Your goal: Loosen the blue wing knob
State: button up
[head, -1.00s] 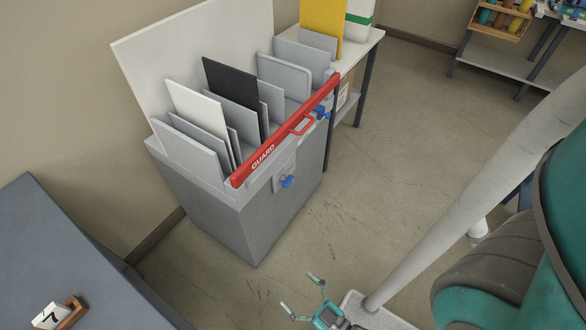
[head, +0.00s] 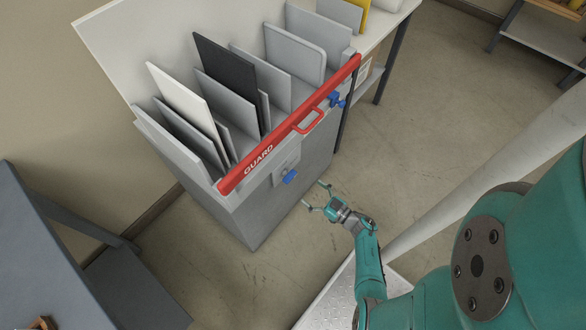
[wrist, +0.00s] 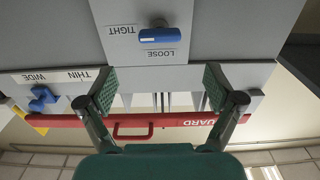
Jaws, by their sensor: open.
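In the head view, the blue wing knob (head: 290,177) sits on a light plate on the front of the grey machine, below the red guard bar. In the wrist view, which is upside down, the same knob (wrist: 160,35) lies level between the printed words TIGHT, at its left, and LOOSE, just below it. My gripper (head: 314,194) is open and empty in front of the machine, apart from the knob. In the wrist view, its spread fingers (wrist: 158,88) sit below the knob in the picture, touching nothing that I can see.
The red GUARD bar (head: 265,150) with its handle runs along the machine's front edge. A second blue knob (head: 335,98) sits near its right end, beside a WIDE/THIN scale (wrist: 70,76) in the wrist view. Upright panels stand behind. A dark table (head: 50,250) is at left.

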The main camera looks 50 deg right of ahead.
aim_at(290, 176)
jog(key=w, duration=1)
jog(key=shift+w+a, duration=0.15)
jog(key=shift+w, duration=0.25)
jog(key=c, duration=1.2)
jog(key=shift+o, duration=0.2)
